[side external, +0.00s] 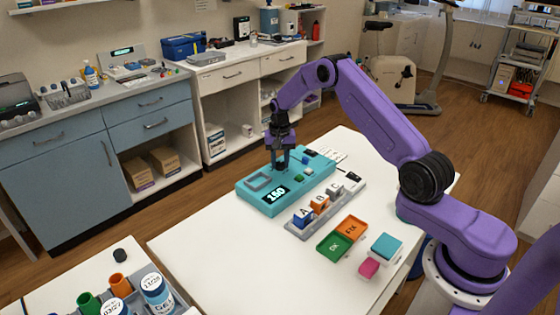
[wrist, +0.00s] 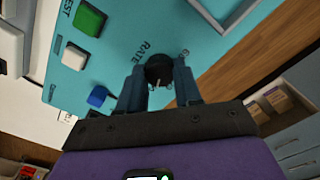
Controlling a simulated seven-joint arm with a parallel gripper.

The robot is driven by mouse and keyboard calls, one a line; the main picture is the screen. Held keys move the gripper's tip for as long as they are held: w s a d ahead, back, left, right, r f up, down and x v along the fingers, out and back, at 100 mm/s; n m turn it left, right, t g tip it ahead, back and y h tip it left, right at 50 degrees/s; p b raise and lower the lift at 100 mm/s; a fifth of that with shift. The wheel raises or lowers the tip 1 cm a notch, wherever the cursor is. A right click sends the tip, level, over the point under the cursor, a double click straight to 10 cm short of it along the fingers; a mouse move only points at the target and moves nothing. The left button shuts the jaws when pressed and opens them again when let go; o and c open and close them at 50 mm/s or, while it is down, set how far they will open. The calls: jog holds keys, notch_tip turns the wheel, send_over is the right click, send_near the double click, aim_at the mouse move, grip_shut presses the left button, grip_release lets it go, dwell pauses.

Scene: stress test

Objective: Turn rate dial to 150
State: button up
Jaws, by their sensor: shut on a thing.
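A teal console (side external: 258,206) lies on the white table, with a black display (side external: 275,195) that reads 150 or a similar figure; small text makes the middle digit hard to be sure of. In the wrist view the teal panel (wrist: 125,50) shows a dark round dial (wrist: 159,69) beside the word RATE. My gripper (side external: 280,167) points down onto the console. Its fingers also show in the wrist view (wrist: 160,80), one on each side of the dial, shut on it.
Green (wrist: 90,18), white (wrist: 75,56) and blue (wrist: 97,96) buttons sit beside the dial. A rack with lettered blocks (side external: 318,206), green (side external: 335,246) and orange (side external: 352,229) trays, and teal (side external: 386,246) and pink (side external: 369,267) blocks stand nearby.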

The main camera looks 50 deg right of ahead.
aim_at(280, 163)
jog(key=shift+m, duration=0.4)
jog(key=o, duration=1)
jog(key=shift+o, duration=0.2)
jog(key=shift+r, duration=0.1)
notch_tip(280, 163, up, 17)
jog(key=shift+r, duration=0.15)
